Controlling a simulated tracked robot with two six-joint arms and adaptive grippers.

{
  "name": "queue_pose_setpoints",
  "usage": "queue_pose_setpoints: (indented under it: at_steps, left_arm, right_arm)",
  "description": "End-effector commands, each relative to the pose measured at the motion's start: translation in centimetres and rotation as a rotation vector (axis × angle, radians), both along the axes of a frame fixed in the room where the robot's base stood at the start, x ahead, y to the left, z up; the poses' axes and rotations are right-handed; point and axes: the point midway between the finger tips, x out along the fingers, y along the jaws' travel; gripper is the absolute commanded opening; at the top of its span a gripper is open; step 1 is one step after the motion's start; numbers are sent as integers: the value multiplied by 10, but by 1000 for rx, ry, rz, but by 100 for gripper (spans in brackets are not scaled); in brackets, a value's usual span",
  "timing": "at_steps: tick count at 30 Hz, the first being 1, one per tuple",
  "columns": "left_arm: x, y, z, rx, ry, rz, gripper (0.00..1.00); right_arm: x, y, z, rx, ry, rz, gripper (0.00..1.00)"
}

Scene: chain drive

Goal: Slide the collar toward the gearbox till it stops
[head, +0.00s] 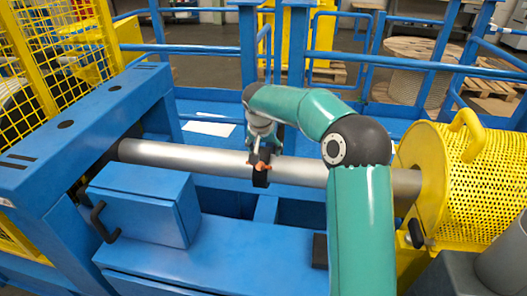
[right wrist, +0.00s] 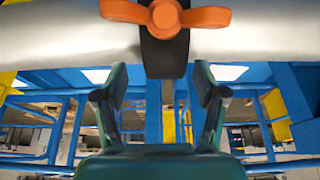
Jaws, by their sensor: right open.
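The collar (head: 261,176) is a black ring with an orange wing screw (head: 261,165), around a silver shaft (head: 205,157) near its middle. In the right wrist view the collar (right wrist: 163,58) and its orange wing screw (right wrist: 165,17) show at the top centre. My right gripper (head: 262,142) is at the collar in the head view, partly hidden by its own wrist. In the right wrist view its two fingers (right wrist: 159,92) are apart, one on each side of the collar's line, with nothing held between them. I cannot tell whether they touch the collar. My left gripper is not seen.
The shaft runs from a blue frame (head: 85,115) at left to a yellow mesh guard (head: 475,180) at right. A blue box with a black handle (head: 145,205) stands in front of the shaft's left part. Blue rails (head: 400,70) stand behind.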

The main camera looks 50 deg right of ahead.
Motion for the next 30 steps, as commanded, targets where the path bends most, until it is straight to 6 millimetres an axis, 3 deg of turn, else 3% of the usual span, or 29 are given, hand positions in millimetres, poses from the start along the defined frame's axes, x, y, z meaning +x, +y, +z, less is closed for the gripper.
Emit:
queue_pose_setpoints:
  at_steps: [18, 30]
  left_arm:
    - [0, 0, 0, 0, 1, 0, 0]
    - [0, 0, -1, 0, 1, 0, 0]
  right_arm:
    - [-21, 34, 96, -2, -1, 1, 71]
    - [-25, 37, 106, -1, 2, -1, 71]
